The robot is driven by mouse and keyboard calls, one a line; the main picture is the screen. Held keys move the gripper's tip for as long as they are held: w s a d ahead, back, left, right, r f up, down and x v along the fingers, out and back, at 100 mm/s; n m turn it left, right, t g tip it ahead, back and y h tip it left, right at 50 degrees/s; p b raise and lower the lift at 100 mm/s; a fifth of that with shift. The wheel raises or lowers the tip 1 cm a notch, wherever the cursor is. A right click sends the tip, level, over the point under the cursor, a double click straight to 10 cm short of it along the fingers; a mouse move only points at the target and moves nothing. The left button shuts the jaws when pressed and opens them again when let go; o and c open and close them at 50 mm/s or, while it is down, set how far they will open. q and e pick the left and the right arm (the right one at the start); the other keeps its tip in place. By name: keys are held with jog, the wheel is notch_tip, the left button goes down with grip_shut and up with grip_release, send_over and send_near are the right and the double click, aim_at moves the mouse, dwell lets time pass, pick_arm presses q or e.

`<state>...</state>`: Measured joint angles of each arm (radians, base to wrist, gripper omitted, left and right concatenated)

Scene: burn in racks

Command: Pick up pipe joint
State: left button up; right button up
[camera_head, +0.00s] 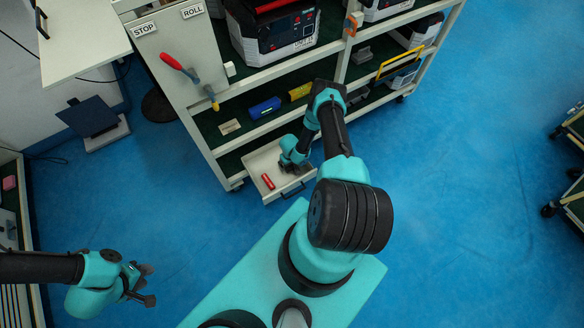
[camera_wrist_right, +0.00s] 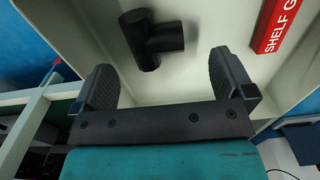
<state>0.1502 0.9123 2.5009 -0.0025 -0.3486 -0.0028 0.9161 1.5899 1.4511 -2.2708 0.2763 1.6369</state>
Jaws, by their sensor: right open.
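The pipe joint (camera_wrist_right: 152,38) is a black T-shaped piece lying in a pale drawer (camera_wrist_right: 185,85) in the right wrist view. My right gripper (camera_wrist_right: 165,85) is open, with its two dark fingers spread. The joint shows beyond the fingertips, between their lines, and is not held. In the head view my right gripper (camera_head: 291,168) is over the pulled-out drawer (camera_head: 275,192) at the rack's foot, and I cannot make out the joint there. My left gripper (camera_head: 146,284) is at lower left with its fingers apart and empty, far from the drawer.
A red block (camera_wrist_right: 275,25) with lettering lies in the same drawer, right of the joint; it also shows in the head view (camera_head: 268,181). The rack's shelves (camera_head: 270,75) rise just behind the drawer. Blue floor (camera_head: 460,170) is clear to the right.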

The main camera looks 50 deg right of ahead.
aim_at(290, 167)
jog(key=shift+f, duration=0.2)
jog(key=shift+w+f, duration=0.15)
jog(key=shift+f, duration=2.45)
jog(key=c, duration=0.7)
jog(key=shift+o, duration=0.2)
jog(key=shift+r, duration=0.15)
notch_tip(290, 167, up, 10)
jog(key=shift+f, duration=0.1)
